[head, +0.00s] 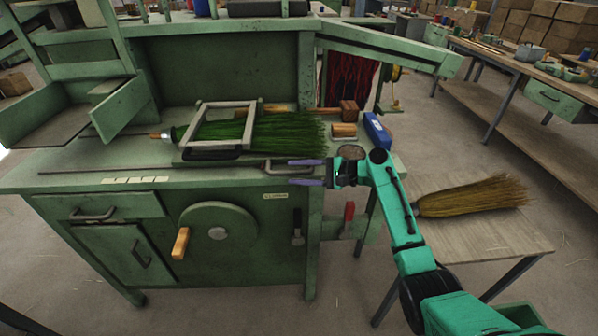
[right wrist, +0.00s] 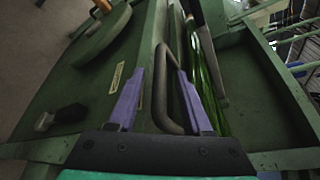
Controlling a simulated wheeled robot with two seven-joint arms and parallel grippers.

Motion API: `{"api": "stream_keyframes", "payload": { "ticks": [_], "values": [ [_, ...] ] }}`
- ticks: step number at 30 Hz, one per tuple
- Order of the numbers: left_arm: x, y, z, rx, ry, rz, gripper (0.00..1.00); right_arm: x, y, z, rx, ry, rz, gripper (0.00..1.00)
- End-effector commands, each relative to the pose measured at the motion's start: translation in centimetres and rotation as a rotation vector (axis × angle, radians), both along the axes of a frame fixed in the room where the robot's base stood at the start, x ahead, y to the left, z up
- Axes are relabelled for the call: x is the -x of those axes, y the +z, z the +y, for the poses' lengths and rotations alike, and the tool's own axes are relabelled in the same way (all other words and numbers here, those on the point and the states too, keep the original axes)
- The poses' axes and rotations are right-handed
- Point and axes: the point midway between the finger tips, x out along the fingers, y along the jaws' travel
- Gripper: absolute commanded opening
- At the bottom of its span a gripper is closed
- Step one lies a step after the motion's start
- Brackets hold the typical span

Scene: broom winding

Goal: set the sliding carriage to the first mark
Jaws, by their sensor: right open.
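A pale square frame (head: 192,135), perhaps part of the sliding carriage, lies over green broom bristles (head: 285,135) on the green bench. Pale label strips (head: 135,180) mark the front edge at left. My left gripper is not in view.
A round crank wheel (head: 217,228) with a wooden knob is on the bench front. A blue box (head: 376,130) and wooden blocks (head: 343,130) stand at the bench's right end. A finished broom (head: 472,196) lies on a side table (head: 490,238).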

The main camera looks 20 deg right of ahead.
Motion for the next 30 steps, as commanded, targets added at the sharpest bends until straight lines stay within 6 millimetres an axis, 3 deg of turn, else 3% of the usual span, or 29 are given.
{"api": "stream_keyframes", "payload": {
  "ticks": [4, 7, 8, 30],
  "values": [
    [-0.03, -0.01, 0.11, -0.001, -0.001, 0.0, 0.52, 0.02, -0.02, -0.02, 0.0, 0.0, 0.0, 0.46],
    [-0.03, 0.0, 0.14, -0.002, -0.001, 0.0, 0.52, 0.03, -0.02, -0.03, 0.0, 0.0, 0.0, 0.08],
    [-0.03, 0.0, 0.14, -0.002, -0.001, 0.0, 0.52, 0.04, -0.02, -0.04, -0.001, 0.0, 0.001, 0.0],
    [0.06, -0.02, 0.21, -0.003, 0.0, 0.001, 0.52, 0.06, -0.04, -0.06, 0.0, 0.0, 0.001, 0.0]
  ]
}}
